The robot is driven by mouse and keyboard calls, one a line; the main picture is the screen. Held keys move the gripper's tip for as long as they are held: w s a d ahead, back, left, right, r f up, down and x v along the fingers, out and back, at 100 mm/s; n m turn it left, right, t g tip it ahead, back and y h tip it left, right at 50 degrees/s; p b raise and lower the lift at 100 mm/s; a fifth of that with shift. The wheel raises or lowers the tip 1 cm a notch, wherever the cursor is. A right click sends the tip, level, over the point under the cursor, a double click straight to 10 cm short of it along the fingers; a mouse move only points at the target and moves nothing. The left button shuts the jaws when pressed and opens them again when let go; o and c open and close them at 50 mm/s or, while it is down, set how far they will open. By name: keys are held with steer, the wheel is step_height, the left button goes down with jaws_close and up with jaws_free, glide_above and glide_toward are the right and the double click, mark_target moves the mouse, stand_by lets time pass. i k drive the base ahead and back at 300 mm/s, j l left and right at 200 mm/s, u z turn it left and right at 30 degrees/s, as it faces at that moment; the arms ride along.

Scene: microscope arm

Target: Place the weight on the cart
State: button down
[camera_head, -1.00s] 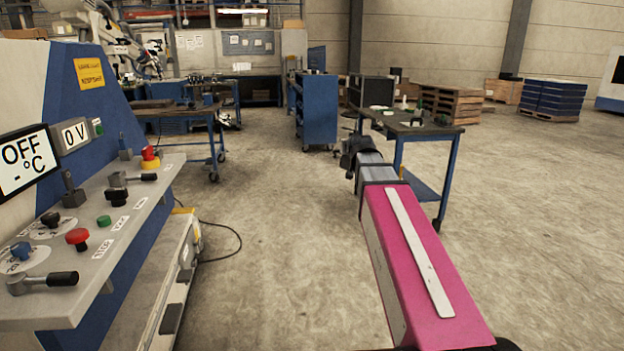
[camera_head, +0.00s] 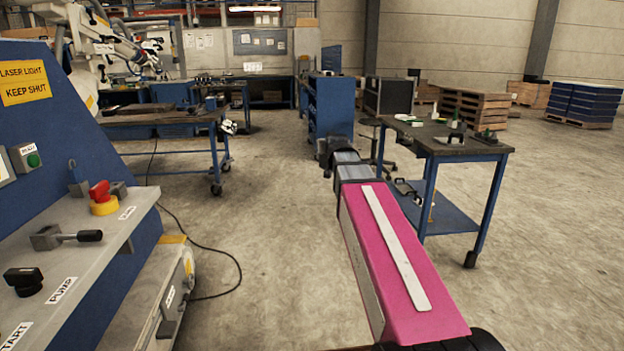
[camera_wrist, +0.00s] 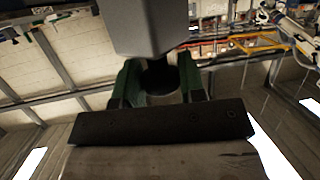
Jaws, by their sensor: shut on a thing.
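In the wrist view, my gripper (camera_wrist: 158,82) has green fingers closed around the narrow lower part of a grey block (camera_wrist: 155,28), which appears to be the weight. Its far end is out of that view. In the head view, my arm stretches forward and my gripper (camera_head: 328,148) is small and dark at its end; the held thing cannot be made out clearly there. Two blue-framed wheeled tables could be the cart: one at the right (camera_head: 480,150), just right of my arm, and one at the left (camera_head: 150,118). Which one is meant cannot be told.
A blue machine with a control panel (camera_head: 80,225) stands close on the left, with a cable (camera_head: 235,275) on the floor. A blue cabinet (camera_head: 329,108) stands beyond my gripper. Small items lie on the right table.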

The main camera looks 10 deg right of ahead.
mark_target(430, 135)
steer(key=i+z, duration=0.2)
steer(key=i, duration=0.25)
steer(key=i+j+z, duration=0.2)
steer(key=i, duration=0.2)
steer(key=i+j+z, duration=0.2)
steer(key=i, duration=0.2)
steer(key=i+j+z, duration=0.3)
steer(key=z, duration=0.15)
steer(key=i+j+z, duration=0.7)
steer(key=j+z, duration=0.15)
steer(key=i+j+z, duration=0.25)
steer(key=j, duration=0.55)
steer(key=j+z, duration=0.25)
steer(key=j, duration=0.5)
